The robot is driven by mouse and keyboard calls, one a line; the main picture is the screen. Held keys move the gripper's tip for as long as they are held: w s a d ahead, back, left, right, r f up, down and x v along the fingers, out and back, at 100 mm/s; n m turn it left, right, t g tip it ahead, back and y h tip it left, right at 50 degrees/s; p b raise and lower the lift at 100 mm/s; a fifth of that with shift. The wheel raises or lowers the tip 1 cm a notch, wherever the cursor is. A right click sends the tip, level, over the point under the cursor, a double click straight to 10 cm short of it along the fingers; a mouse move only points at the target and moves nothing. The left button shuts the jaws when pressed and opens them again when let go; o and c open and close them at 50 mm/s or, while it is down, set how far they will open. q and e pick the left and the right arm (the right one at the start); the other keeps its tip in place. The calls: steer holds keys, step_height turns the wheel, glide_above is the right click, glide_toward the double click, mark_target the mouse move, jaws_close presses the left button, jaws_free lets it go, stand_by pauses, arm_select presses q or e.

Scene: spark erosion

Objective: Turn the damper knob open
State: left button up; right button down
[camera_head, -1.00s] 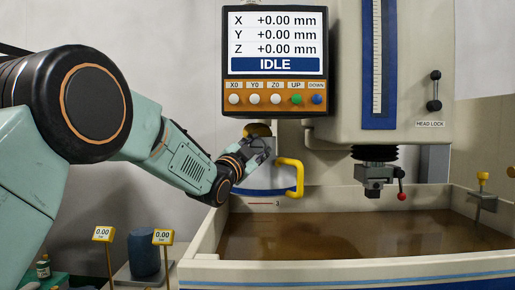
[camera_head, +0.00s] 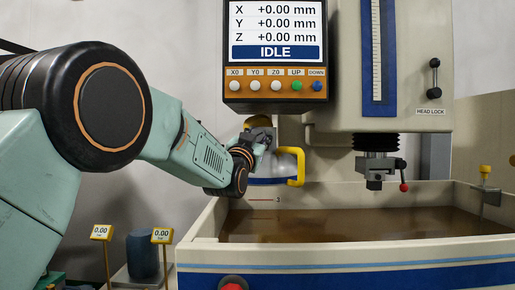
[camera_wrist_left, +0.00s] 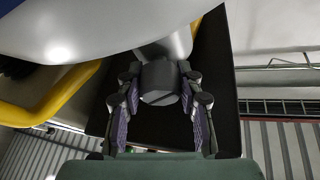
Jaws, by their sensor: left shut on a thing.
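A dark grey cylindrical knob (camera_wrist_left: 159,82), which I take to be the damper knob, sits between the purple-padded fingers of my left gripper (camera_wrist_left: 158,88) in the left wrist view. The gripper is shut on it. A pale grey stem runs from the knob to a pale, rounded housing. In the head view my left gripper (camera_head: 262,136) is below the display, at the upper left of this housing (camera_head: 286,163). The knob is largely hidden there by the gripper. A yellow part (camera_head: 257,122) shows just above the fingers. My right gripper is not in view.
A yellow loop handle (camera_head: 300,168) stands at the housing's right. The display panel (camera_head: 274,92) hangs close above the gripper. The tank rim (camera_head: 212,226) with brown fluid is below. A red-tipped lever (camera_head: 403,178) is further right.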

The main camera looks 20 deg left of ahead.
arm_select(q)
steer(key=n+y, duration=0.1)
steer(key=n, duration=0.1)
steer(key=n+y+b, duration=0.1)
steer(key=n, duration=0.1)
steer(key=shift+d+r, duration=0.1)
steer(key=shift+r, duration=0.1)
steer(key=n+y+b, duration=0.1)
steer(key=n+y, duration=0.1)
steer(key=n, duration=0.2)
steer(key=shift+r, duration=0.15)
steer(key=n+y, duration=0.2)
steer(key=n, duration=0.2)
steer(key=shift+r+g+y, duration=0.1)
steer(key=shift+g+y, duration=0.2)
steer(key=shift+g, duration=0.1)
steer(key=shift+s+n+g+y+p, duration=0.1)
steer(key=shift+n+g+y+p, duration=0.35)
steer(key=shift+n, duration=1)
steer(key=shift+n+g+y+p, duration=0.35)
steer(key=shift+n+y+p, duration=0.15)
steer(key=shift+n, duration=0.95)
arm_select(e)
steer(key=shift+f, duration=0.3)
arm_select(q)
steer(key=o, duration=0.9)
steer(key=shift+o, duration=1.4)
steer(key=shift+s, duration=0.15)
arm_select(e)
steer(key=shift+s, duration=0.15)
